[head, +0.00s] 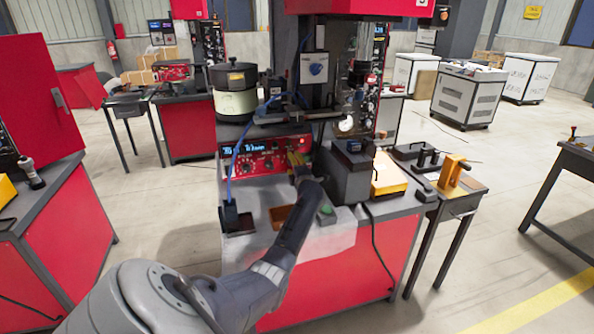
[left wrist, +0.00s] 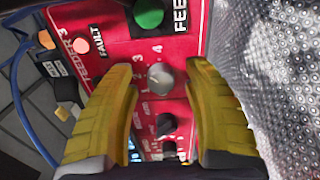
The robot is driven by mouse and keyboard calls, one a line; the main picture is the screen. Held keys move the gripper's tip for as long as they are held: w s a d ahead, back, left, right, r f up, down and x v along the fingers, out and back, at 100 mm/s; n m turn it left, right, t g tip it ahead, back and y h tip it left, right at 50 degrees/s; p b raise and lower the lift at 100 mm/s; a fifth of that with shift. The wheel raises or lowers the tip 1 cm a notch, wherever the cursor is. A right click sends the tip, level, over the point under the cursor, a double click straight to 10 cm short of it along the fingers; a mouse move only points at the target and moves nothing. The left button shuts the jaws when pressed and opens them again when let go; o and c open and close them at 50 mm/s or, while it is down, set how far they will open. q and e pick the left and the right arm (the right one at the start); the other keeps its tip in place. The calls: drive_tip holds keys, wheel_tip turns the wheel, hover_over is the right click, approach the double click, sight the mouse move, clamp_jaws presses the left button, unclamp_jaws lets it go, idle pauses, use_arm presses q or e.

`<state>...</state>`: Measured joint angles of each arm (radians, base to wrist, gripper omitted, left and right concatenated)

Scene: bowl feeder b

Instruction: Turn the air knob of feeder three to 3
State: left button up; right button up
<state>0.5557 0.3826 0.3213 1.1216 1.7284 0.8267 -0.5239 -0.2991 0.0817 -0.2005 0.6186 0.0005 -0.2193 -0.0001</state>
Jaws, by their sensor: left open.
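The red feeder panel (head: 265,158) is on the front of the middle machine; in the left wrist view it shows close and rotated (left wrist: 100,38), lettered "FEEDER 3" and "FAULT". A grey knob (left wrist: 160,80) with small numerals around it stands between the tips of my left gripper (left wrist: 162,72). The yellow fingers are open, one on each side, with gaps to the knob. A black knob (left wrist: 166,124) lies lower, also between the fingers. In the head view my left gripper (head: 297,160) is at the panel's right end. The knob's exact setting is too small to read.
A green button (left wrist: 148,13) and a lit pinkish lamp (left wrist: 81,46) are on the panel. A blue cable (left wrist: 18,90) runs beside it.

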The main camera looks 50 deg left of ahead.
use_arm(q)
drive_tip(key=v, duration=1.1)
drive_tip(key=shift+d, duration=0.35)
drive_tip(key=shift+s, duration=0.1)
